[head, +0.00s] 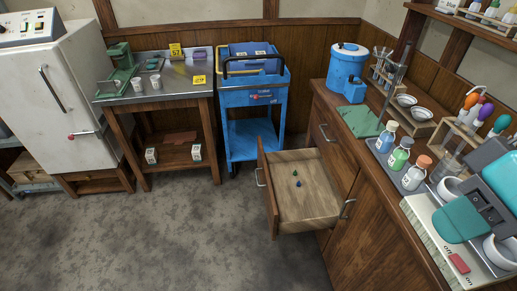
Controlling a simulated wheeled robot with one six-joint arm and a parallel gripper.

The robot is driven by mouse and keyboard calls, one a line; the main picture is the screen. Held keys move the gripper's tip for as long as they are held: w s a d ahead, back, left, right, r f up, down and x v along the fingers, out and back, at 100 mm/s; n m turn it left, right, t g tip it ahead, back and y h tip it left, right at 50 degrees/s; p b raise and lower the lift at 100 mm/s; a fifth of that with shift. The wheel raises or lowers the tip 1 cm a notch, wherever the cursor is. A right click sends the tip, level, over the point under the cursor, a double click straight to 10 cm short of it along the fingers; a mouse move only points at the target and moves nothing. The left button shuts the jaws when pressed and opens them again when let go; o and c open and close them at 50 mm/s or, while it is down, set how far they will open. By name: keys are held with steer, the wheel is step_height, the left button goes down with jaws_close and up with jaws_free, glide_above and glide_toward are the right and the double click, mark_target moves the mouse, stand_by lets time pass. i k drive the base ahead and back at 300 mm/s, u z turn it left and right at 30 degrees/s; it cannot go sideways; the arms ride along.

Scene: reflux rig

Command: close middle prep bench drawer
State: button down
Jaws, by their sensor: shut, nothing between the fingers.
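A wooden prep bench (350,245) runs along the right side. One of its drawers (308,203) is pulled well out into the room, below a shut drawer (334,143) that lies further back. Its front panel (268,200) faces left and carries a metal handle (260,177). I cannot tell for certain from this view which drawer is the middle one. My gripper is not in view.
A blue cart (252,125) stands behind the drawer. A work table (160,98) and white fridge (65,90) stand left. The grey floor (170,235) before the drawer is clear.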

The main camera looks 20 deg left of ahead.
mark_target(318, 204)
steer(key=u, duration=0.75)
steer(key=i, duration=1.05)
steer(key=u, duration=0.05)
